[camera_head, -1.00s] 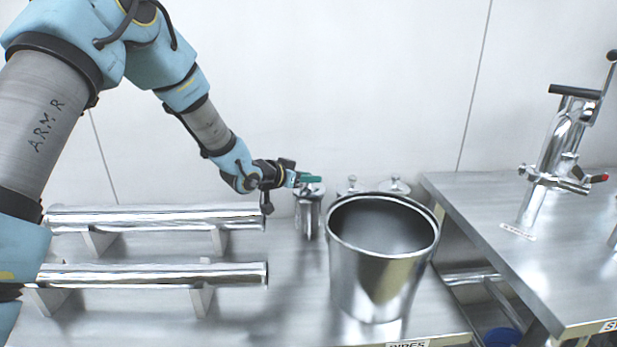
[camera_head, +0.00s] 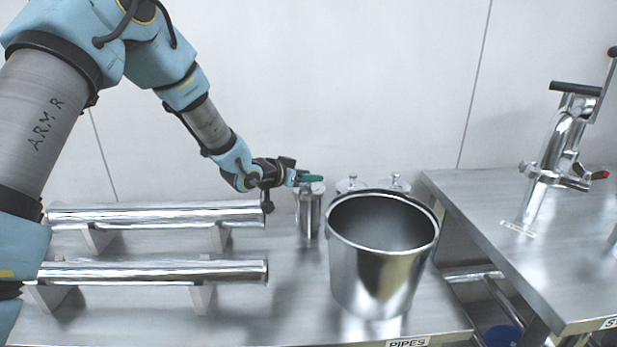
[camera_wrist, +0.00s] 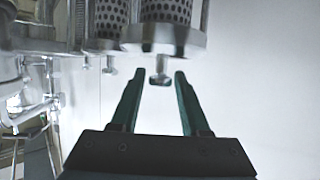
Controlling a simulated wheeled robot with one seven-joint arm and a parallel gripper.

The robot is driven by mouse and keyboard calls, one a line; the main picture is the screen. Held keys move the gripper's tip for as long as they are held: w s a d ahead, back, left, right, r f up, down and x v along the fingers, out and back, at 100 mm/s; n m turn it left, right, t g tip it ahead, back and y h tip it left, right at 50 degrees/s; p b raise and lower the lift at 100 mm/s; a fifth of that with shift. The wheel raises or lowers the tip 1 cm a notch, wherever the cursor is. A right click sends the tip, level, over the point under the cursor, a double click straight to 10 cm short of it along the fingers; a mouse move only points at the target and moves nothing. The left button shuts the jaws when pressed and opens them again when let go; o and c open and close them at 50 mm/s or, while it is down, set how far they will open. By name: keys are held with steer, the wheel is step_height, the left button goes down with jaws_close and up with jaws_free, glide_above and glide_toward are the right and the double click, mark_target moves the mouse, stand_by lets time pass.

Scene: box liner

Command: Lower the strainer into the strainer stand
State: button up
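My gripper (camera_head: 318,178) is at the top of the nearest metal strainer canister (camera_head: 311,212), at the back of the table. In the wrist view, which looks upside down, a perforated strainer (camera_wrist: 165,12) with a flanged lid and a small knob (camera_wrist: 160,78) is in front of my gripper (camera_wrist: 159,72). The two green fingers are apart, one on each side of the knob, with a visible gap to it. Upright metal parts, perhaps of the strainer stand (camera_wrist: 205,15), show beside the strainer. I cannot tell how deep the strainer sits.
Two more lidded canisters (camera_head: 352,184) (camera_head: 396,183) stand behind a large open steel bucket (camera_head: 382,262). Two long pipes (camera_head: 160,214) (camera_head: 160,271) lie on supports at left. A second table (camera_head: 480,215) at right holds a metal valve fitting (camera_head: 556,155).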

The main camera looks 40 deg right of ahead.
steer(key=shift+o, duration=1.4)
steer(key=shift+a+f, duration=0.1)
steer(key=shift+f, duration=0.05)
steer(key=w+b+v, duration=0.1)
steer(key=v, duration=0.9)
steer(key=shift+s+a+r+b, duration=0.3)
steer(key=shift+s+a, duration=0.05)
steer(key=shift+s, duration=0.1)
